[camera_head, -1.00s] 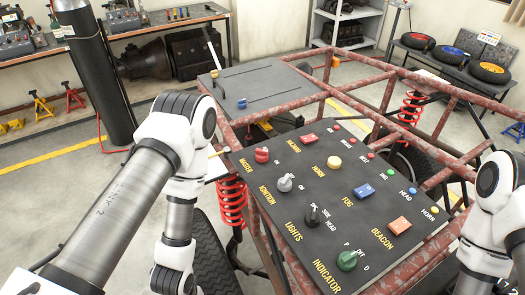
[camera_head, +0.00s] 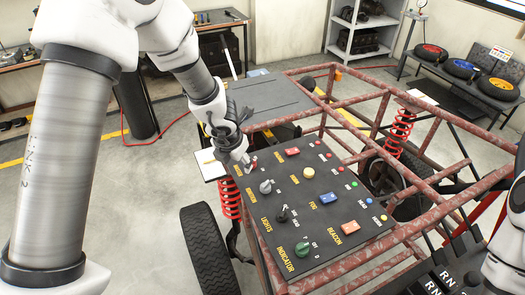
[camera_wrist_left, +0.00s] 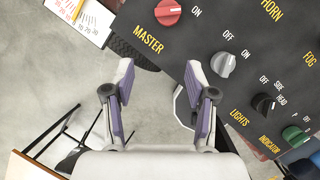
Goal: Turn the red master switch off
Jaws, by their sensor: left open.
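The red master switch (camera_wrist_left: 168,12) is a round red knob at the panel corner marked MASTER. In the left wrist view it sits at the top edge, beyond my fingertips and apart from them. In the head view only a bit of red (camera_head: 253,167) shows beside my left gripper (camera_head: 242,162), which hides most of it. My left gripper also shows in the left wrist view (camera_wrist_left: 160,67), open and empty, with its two fingers spread. The label ON shows to the right of the knob; the pointer's direction is hard to tell. My right gripper is out of view.
The dark control panel (camera_head: 330,186) carries the grey ignition knob (camera_wrist_left: 223,64), the black lights knob (camera_wrist_left: 263,103), the green indicator knob (camera_head: 304,250) and several coloured buttons. The red tube frame (camera_head: 374,257) surrounds it. A tyre (camera_head: 206,250) stands at left; open floor lies beyond.

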